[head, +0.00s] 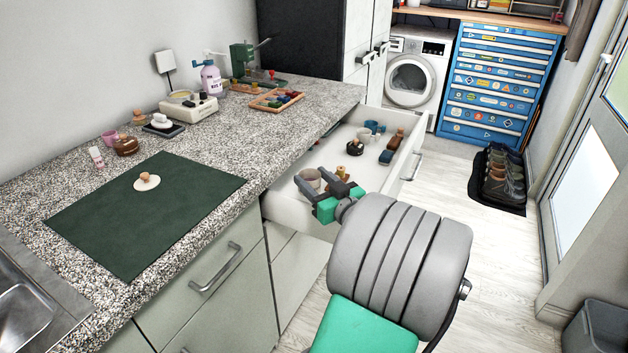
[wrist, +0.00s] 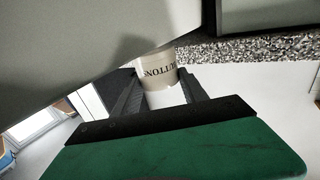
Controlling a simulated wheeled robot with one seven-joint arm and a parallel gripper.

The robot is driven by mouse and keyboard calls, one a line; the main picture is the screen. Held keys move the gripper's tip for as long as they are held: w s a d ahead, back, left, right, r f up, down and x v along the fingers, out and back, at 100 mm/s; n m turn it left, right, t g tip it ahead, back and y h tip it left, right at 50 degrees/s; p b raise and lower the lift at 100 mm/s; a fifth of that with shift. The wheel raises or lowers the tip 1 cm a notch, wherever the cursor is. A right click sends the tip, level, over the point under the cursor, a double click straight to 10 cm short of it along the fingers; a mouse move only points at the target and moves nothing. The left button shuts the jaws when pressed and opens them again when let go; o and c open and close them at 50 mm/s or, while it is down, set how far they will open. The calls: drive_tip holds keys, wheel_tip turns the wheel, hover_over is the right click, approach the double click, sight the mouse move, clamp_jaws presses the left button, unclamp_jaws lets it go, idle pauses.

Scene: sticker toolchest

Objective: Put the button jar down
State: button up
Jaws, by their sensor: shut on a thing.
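The button jar (wrist: 157,74) is a pale beige cylinder with a dark "BUTTONS" print that reads upside down in the wrist view. It sits between the two dark fingers of my gripper (head: 332,186), which is shut on it. In the head view my gripper is over the near end of the open white drawer (head: 292,205). My fingers partly hide what is there, and I cannot tell whether the jar touches the drawer floor.
The granite worktop (head: 270,145) runs alongside. A green mat (head: 150,225) on it is mostly bare.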

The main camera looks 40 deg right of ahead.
drive_tip(key=shift+f, duration=0.25)
drive_tip(key=shift+r, duration=0.1)
drive_tip(key=o, duration=1.5)
drive_tip(key=shift+o, duration=0.2)
